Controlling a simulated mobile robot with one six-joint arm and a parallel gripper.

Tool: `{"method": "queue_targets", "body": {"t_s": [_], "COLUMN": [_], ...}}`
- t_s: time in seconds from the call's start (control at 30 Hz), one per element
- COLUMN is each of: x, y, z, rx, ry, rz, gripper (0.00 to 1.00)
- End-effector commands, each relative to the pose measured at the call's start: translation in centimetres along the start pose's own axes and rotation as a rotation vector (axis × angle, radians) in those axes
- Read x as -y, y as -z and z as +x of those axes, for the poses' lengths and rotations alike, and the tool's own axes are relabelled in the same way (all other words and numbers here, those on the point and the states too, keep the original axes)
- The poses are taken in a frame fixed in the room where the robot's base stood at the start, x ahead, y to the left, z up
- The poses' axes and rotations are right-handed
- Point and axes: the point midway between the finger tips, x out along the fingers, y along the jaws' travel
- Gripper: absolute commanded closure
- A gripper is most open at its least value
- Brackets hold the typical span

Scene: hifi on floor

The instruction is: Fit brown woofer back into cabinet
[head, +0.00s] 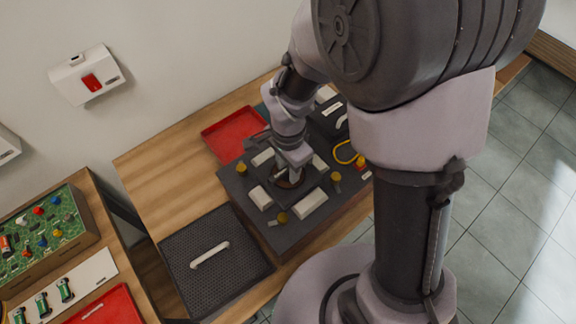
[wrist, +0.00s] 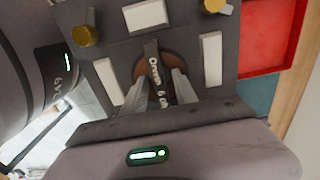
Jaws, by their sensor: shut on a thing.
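The brown woofer (wrist: 141,67) shows as a brown disc with a dark raised bar across its middle and white lettering, partly hidden by my fingers. In the head view a sliver of the brown woofer (head: 284,184) shows below my gripper (head: 291,178). My gripper (wrist: 164,88) is shut on the woofer's bar. The dark grey cabinet (head: 237,190) lies flat on the wooden table, its front facing up. The woofer is at the middle of that face, between white blocks; I cannot tell whether it is fully seated.
White blocks (wrist: 145,15) and yellow knobs (wrist: 86,36) surround the woofer. A red tray (head: 228,127) lies behind the cabinet. A black mesh grille (head: 190,255) with a white handle lies front left. Bare wood (head: 165,180) is free at the table's left.

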Motion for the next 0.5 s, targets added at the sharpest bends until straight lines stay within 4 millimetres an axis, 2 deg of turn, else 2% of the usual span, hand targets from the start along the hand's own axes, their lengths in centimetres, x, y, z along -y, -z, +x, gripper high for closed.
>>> {"method": "queue_targets", "body": {"t_s": [0.5], "x": [0.0], "y": [0.0], "z": [1.6], "rx": [0.000], "ry": [0.001], "rz": [0.000], "gripper": [1.00]}}
